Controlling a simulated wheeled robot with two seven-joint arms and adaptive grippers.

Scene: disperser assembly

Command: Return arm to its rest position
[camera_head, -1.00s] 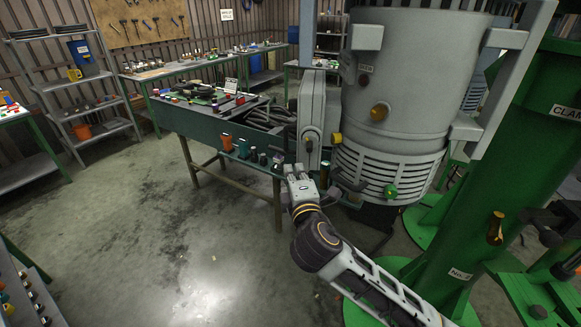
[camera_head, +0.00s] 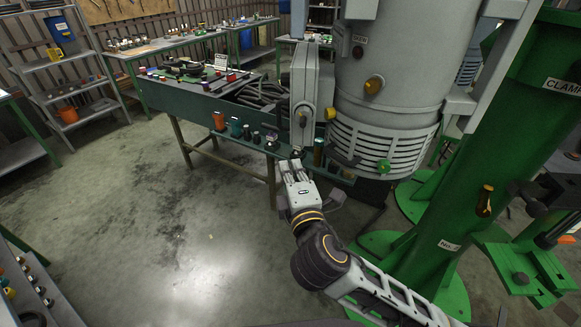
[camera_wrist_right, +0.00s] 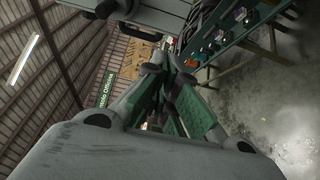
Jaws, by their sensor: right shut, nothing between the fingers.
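My right arm comes in from the lower right in the head view. Its gripper (camera_head: 291,166) is shut and empty, just in front of the green bench edge, below the grey box on the side of the large grey machine (camera_head: 388,90). In the right wrist view the gripper's fingers (camera_wrist_right: 163,62) meet at their tips with nothing between them. I cannot tell from the head view whether the fingertips touch the bench edge. My left gripper is not in view.
A green bench (camera_head: 190,103) with orange, green and black parts along its front stands behind the gripper. A green column (camera_head: 480,150) with wide feet stands at right. A grey shelf (camera_head: 68,80) stands at far left. The concrete floor in the middle is clear.

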